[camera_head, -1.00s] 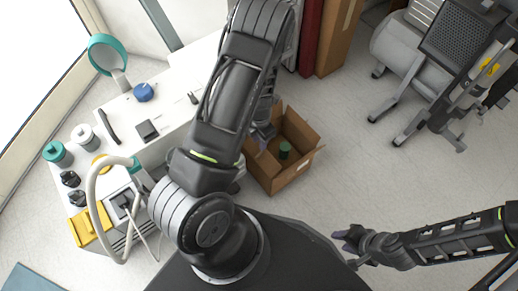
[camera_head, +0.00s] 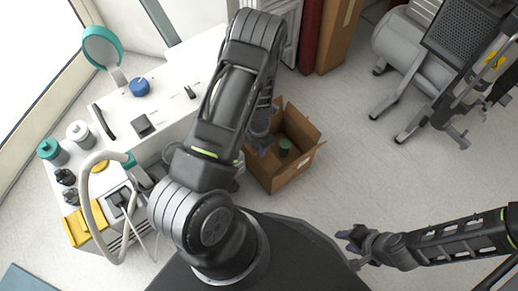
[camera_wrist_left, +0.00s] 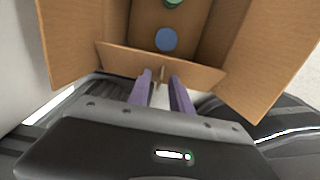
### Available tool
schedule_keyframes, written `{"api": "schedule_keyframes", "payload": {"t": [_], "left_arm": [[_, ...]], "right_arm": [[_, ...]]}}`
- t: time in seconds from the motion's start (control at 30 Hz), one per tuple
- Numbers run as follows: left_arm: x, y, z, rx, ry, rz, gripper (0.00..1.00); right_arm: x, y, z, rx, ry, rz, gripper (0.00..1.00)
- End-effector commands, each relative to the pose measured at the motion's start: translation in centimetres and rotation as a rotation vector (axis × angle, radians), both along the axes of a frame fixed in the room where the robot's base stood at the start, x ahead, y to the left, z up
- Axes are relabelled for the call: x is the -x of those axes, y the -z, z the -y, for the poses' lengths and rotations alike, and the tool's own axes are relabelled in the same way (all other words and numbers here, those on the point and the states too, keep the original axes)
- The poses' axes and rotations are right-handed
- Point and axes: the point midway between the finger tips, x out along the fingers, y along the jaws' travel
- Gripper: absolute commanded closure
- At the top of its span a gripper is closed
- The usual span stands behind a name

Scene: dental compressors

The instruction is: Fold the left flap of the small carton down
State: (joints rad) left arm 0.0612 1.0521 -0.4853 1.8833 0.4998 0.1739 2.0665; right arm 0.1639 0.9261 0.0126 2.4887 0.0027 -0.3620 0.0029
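The small open brown carton (camera_head: 296,172) stands on the floor in the head view, its flaps raised or spread outward. A green cylinder (camera_head: 285,147) is inside it. My left gripper (camera_head: 264,148) is at the carton's left side, where my arm partly hides the left flap. In the left wrist view, the two purple fingers (camera_wrist_left: 161,78) are apart, close to the near flap (camera_wrist_left: 115,59); I cannot tell whether they touch it. A blue disc (camera_wrist_left: 166,39) shows inside the carton. My right gripper (camera_head: 350,238) is away from the carton at lower right, too small to read.
A white cabinet top (camera_head: 170,95) with jars and tools lies left of the carton. A tall brown box (camera_head: 338,35) stands behind it. A grey compressor unit (camera_head: 400,45) stands at upper right. The floor right of the carton is clear.

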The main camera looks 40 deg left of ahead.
Motion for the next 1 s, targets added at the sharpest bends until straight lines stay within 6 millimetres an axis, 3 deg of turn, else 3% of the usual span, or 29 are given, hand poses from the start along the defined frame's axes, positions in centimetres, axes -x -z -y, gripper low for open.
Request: {"api": "schedule_keyframes", "payload": {"t": [0.27,0.57,1.0], "left_arm": [[-0.01,0.08,0.0,0.0,0.0,0.0,0.75],[-0.01,0.07,0.0,0.0,-0.001,0.0,1.0],[-0.01,0.07,0.0,0.0,0.0,0.0,1.0]], "right_arm": [[-0.03,-0.01,0.02,0.0,0.0,0.001,0.64],[-0.01,0.0,-0.01,0.0,0.0,0.0,0.64],[0.01,0.0,-0.01,0.0,0.0,0.0,0.64]]}}
